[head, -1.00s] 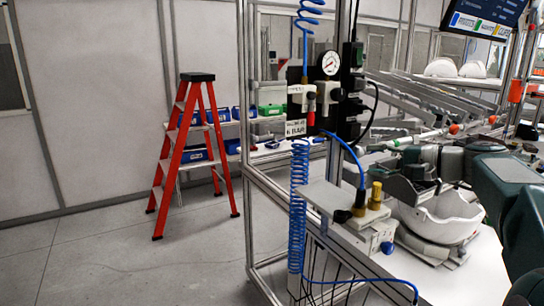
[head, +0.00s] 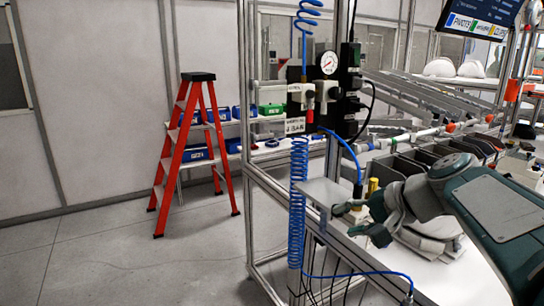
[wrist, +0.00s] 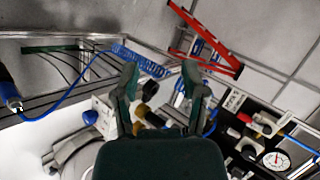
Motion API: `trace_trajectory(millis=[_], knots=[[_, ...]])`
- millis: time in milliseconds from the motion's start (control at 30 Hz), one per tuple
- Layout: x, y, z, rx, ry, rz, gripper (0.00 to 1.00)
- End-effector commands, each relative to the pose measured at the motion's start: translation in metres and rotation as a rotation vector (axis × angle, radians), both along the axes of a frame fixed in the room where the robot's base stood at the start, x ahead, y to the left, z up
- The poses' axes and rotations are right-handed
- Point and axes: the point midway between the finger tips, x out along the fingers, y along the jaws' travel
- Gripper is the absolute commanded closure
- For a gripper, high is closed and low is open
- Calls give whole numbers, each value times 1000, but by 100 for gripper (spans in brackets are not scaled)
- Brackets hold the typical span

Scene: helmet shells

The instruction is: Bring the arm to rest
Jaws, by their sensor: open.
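My gripper (head: 350,222) is open and empty, in front of the workbench's left end near the blue coiled hose. In the wrist view its two fingers (wrist: 160,72) stand apart with nothing between them. My arm reaches in from the right edge of the head view. A white helmet shell (head: 440,242) sits on the white bench top behind my arm, which hides much of it. It shows in part in the wrist view (wrist: 75,155).
A pressure gauge (head: 329,63) and valves hang on the frame post. A blue coiled hose (head: 298,200) hangs close to my gripper. Dark bins (head: 405,162) line the bench's back. A red stepladder (head: 190,150) stands on open floor. White shells (head: 440,68) rest on a rack behind.

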Motion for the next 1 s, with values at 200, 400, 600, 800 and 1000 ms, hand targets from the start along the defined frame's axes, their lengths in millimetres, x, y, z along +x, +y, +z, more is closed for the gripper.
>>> trace_trajectory(millis=[200, 400, 600, 800, 1000], knots=[[-83, 17, -54, -344, 18, 86, 44], [-149, 8, -102, -665, -25, 180, 44], [-186, -7, -134, -896, -87, 263, 44], [-193, -12, -142, -953, -104, 284, 44], [-192, -12, -142, -950, -103, 283, 44]])
